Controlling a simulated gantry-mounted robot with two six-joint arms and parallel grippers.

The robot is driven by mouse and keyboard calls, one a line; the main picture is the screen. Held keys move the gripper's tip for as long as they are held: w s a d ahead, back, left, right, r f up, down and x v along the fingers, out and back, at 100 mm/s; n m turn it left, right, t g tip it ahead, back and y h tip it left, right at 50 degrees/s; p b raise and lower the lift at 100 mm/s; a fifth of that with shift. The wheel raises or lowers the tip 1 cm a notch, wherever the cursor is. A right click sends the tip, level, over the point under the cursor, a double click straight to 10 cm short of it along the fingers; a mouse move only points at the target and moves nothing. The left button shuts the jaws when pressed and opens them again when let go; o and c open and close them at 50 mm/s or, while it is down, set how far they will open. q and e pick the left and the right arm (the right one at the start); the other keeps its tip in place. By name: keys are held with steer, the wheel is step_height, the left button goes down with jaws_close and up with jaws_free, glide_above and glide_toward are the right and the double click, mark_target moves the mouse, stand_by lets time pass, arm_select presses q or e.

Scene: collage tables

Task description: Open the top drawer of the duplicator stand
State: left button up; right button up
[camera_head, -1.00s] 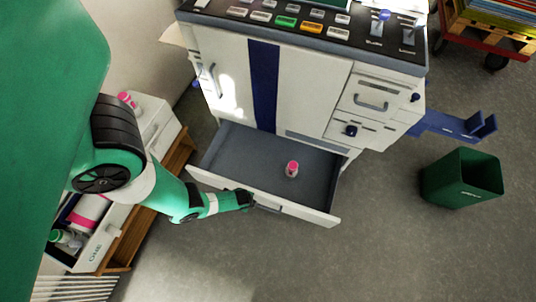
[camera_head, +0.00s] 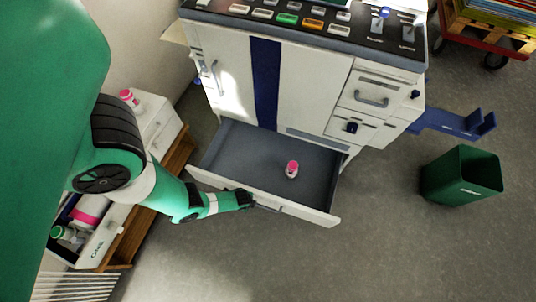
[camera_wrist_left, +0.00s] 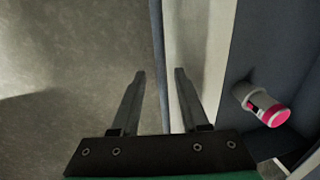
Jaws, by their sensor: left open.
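The duplicator (camera_head: 310,75) is a large white machine with a blue stripe. Low at its front, a wide drawer (camera_head: 312,213) stands pulled out, its grey interior showing. My right gripper is not in view.
A low wooden stand (camera_head: 118,240) with white drawer units is at the left, one drawer open with a pink-banded roll. A green bin (camera_head: 462,176) and a blue bracket (camera_head: 455,124) are at the right. A loaded cart is top right. The front floor is clear.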

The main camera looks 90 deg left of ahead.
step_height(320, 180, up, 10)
steer(key=p, duration=0.9)
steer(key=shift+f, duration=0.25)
